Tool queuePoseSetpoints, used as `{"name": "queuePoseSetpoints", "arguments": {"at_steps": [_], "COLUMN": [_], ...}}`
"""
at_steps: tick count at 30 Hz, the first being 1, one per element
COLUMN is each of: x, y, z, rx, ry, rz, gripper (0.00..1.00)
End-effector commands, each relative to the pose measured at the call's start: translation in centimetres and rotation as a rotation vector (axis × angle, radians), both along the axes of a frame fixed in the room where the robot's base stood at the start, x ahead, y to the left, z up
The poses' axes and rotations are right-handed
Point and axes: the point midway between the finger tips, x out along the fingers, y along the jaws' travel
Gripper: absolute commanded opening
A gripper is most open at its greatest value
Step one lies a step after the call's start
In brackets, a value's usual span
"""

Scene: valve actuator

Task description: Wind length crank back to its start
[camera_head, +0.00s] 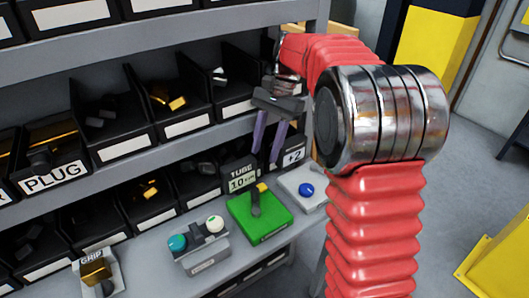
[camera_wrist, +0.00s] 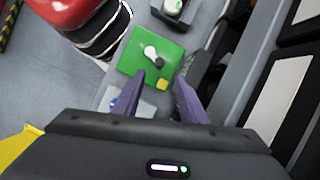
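The crank (camera_head: 255,204) is a short dark grey arm on a green base (camera_head: 270,222), with a yellow block beside it. In the wrist view the crank (camera_wrist: 153,54) has a pale round end and the green base (camera_wrist: 128,62) lies beyond my fingers. A sign (camera_head: 241,176) behind it reads TUBE and 10, with smaller unclear text. My gripper (camera_head: 270,140) is above and behind the base, its two purple fingers pointing down. In the wrist view my gripper (camera_wrist: 163,98) has its fingers apart with nothing held, clear of the crank.
A grey plate with a blue knob (camera_head: 306,190) sits right of the base, near a "+2" sign (camera_head: 293,157). A box (camera_head: 203,259) with teal and white buttons stands left. A GRIP fixture (camera_head: 96,271) is further left. Shelves of black bins rise behind.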

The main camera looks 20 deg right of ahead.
Motion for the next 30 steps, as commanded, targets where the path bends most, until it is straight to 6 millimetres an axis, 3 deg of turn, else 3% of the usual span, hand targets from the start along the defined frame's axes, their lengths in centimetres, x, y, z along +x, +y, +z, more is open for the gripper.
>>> {"name": "queuePoseSetpoints", "arguments": {"at_steps": [8, 14, 30], "x": [-0.1, -1.4, -9.8], "y": [0.1, 0.4, 1.5], "z": [0.1, 1.0, 4.3], "rx": [-0.001, -0.016, -0.124], "ry": [-0.004, -0.054, -0.346], "rz": [0.003, 0.043, 0.313], "gripper": [0.38, 0.38, 0.38]}}
